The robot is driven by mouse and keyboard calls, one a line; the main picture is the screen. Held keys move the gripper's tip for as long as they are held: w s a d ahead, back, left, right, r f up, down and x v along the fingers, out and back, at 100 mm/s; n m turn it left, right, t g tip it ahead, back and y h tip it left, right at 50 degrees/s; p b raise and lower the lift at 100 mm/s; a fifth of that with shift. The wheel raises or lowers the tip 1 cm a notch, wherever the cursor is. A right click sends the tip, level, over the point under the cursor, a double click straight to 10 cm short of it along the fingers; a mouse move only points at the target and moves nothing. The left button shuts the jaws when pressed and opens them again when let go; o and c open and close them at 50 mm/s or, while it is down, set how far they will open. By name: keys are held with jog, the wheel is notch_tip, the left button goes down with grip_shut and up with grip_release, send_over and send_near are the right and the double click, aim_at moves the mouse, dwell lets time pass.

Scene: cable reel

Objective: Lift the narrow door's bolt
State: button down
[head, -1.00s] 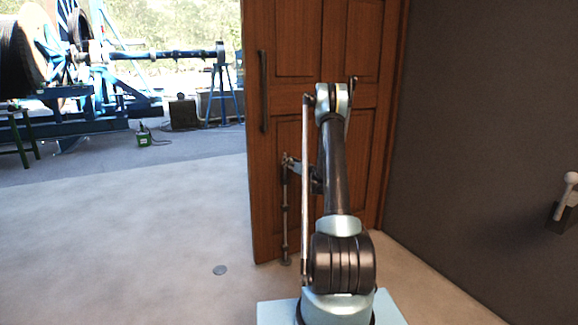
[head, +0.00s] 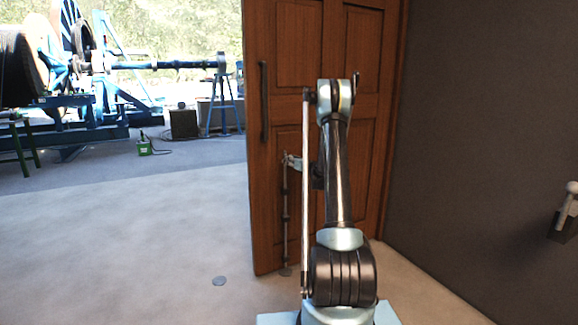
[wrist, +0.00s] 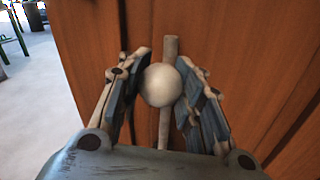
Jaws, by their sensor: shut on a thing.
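The narrow door (head: 270,215) is brown panelled wood and stands at the left edge of the doorway side. Its bolt (head: 285,215) is a thin grey vertical rod low on the door, running down near the floor. In the wrist view the rod (wrist: 170,48) carries a pale round knob (wrist: 161,85). My gripper (wrist: 158,88) is shut on this knob, with one finger on each side. In the head view my gripper (head: 292,161) is at the upper end of the bolt, partly hidden by my arm.
A dark pull handle (head: 264,100) is higher on the door. A dark wall with a lever (head: 568,208) stands right. Blue reel machinery (head: 100,110) and a green box (head: 145,148) are beyond the opening. The floor at left is clear.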

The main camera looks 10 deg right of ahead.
jog(key=shift+d+r, duration=0.1)
jog(key=shift+r, duration=0.05)
jog(key=c, duration=1.1)
grip_release()
jog(key=v, duration=1.2)
